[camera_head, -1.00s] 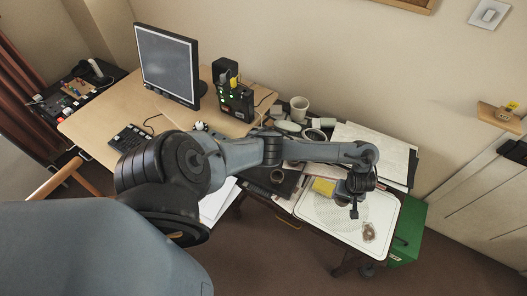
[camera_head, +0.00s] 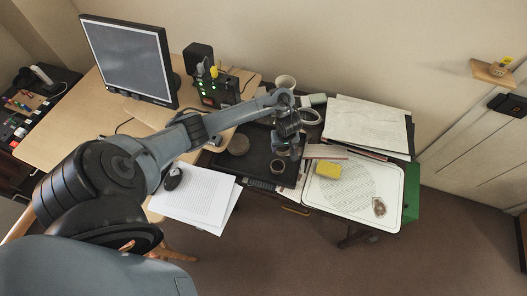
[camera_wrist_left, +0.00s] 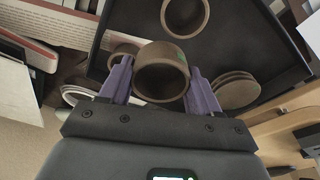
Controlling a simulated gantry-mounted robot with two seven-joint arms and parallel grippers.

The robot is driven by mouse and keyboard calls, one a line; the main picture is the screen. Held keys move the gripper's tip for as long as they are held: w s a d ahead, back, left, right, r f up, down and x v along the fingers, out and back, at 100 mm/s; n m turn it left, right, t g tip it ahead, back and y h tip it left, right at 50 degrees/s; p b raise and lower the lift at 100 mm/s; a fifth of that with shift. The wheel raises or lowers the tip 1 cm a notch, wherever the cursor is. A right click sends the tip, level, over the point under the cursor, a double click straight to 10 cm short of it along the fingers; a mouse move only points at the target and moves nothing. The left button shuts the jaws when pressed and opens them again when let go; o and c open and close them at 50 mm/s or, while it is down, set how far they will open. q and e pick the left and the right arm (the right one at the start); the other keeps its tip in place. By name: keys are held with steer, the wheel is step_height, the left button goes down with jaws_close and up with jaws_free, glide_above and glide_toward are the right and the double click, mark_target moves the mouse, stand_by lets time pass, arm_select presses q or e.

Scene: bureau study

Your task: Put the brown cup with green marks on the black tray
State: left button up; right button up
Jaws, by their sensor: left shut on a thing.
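My left gripper (camera_head: 287,150) is over the right part of the black tray (camera_head: 254,172) in the head view. In the left wrist view the gripper (camera_wrist_left: 162,85) is shut on the brown cup (camera_wrist_left: 160,88), with a small green mark near its rim. The cup sits between the two purple fingers, its open mouth toward the camera. The tray (camera_wrist_left: 232,42) is behind it; I cannot tell whether the cup touches it. Another brown cup (camera_wrist_left: 185,14) stands on the tray and also shows in the head view (camera_head: 277,167). The right gripper is out of view.
Round brown discs (camera_wrist_left: 236,90) lie on the tray. Papers (camera_head: 195,195) lie in front left, and a monitor (camera_head: 126,60) stands on the desk.

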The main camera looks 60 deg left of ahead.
arm_select(q)
steer(key=b, duration=0.3)
glide_above(266, 153)
steer(key=d, duration=0.1)
steer(key=f, duration=0.4)
steer(key=shift+w+d, duration=0.15)
steer(key=shift+w, duration=0.05)
steer(key=shift+s+a+f+b, duration=0.1)
steer(key=shift+s+a+b, duration=0.2)
steer(key=shift+a, duration=0.1)
steer(key=shift+f+b, duration=0.95)
steer(key=shift+f, duration=1.1)
steer(key=shift+r, duration=0.1)
steer(key=o, duration=1.1)
